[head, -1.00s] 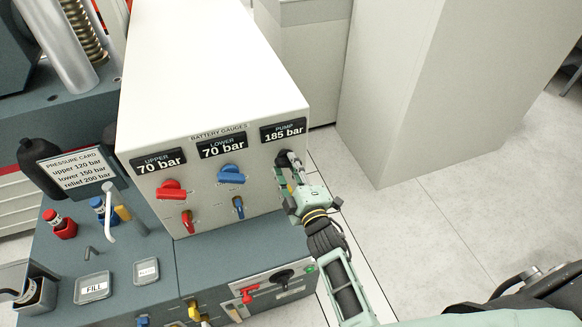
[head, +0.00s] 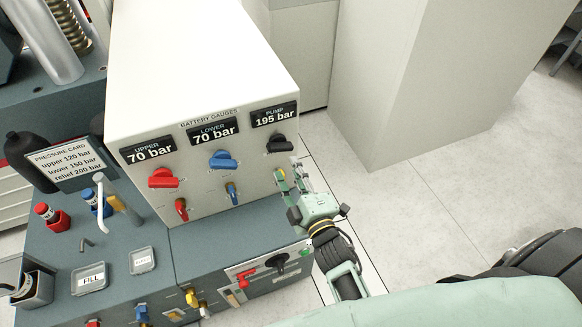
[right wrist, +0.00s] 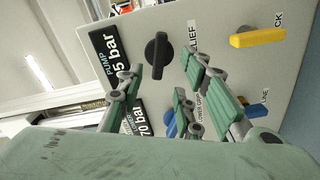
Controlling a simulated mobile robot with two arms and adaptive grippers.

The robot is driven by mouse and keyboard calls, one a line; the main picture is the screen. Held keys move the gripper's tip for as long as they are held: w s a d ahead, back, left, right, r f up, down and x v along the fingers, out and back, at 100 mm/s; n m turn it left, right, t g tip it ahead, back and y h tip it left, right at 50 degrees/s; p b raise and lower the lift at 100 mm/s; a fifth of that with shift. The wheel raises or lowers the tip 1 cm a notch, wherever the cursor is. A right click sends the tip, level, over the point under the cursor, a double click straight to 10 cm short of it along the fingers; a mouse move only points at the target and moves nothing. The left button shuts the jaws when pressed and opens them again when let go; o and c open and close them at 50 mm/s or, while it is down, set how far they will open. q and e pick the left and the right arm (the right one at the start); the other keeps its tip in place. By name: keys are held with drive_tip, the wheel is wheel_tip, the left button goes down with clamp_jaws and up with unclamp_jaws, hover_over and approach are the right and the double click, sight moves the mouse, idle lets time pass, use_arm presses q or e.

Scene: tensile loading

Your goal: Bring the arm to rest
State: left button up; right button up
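My right gripper (head: 290,178) is in front of the battery gauges panel (head: 215,135), just below the black pump knob (head: 280,143). In the right wrist view its green-padded fingers (right wrist: 158,80) are spread apart with nothing between them. The black knob (right wrist: 157,55) shows beyond the fingertips, apart from them. In the head view the pump display (head: 274,115) reads 195 bar. The upper display (head: 149,150) and the lower display (head: 213,130) each read 70 bar. My left gripper is not in view.
A red handle (head: 163,178) and a blue handle (head: 223,160) stick out of the panel. The pressure card (head: 65,164) stands at left. A yellow handle (right wrist: 257,37) lies to the right in the wrist view. Open floor (head: 440,190) lies right of the box.

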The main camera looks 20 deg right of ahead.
idle(0.3)
drive_tip(key=s+a+f+m+g, duration=0.1)
drive_tip(key=s+f+m+g, duration=0.4)
drive_tip(key=f, duration=0.9)
drive_tip(key=s+a+f+m+g, duration=0.1)
drive_tip(key=s+f+g, duration=0.2)
drive_tip(key=s+f, duration=0.85)
drive_tip(key=s+d+f+m+g, duration=0.2)
drive_tip(key=s+f+g, duration=0.1)
drive_tip(key=s+f, duration=0.4)
drive_tip(key=s+d+f+m+g, duration=0.2)
drive_tip(key=s+f, duration=0.5)
drive_tip(key=s, duration=0.4)
drive_tip(key=s+d+f+m+g, duration=0.2)
drive_tip(key=s+f, duration=0.4)
drive_tip(key=s, duration=0.3)
drive_tip(key=shift+s+d+f+g+h, duration=0.15)
drive_tip(key=shift+d+f+g+h, duration=0.2)
drive_tip(key=shift+d+g, duration=0.6)
drive_tip(key=shift+a, duration=0.1)
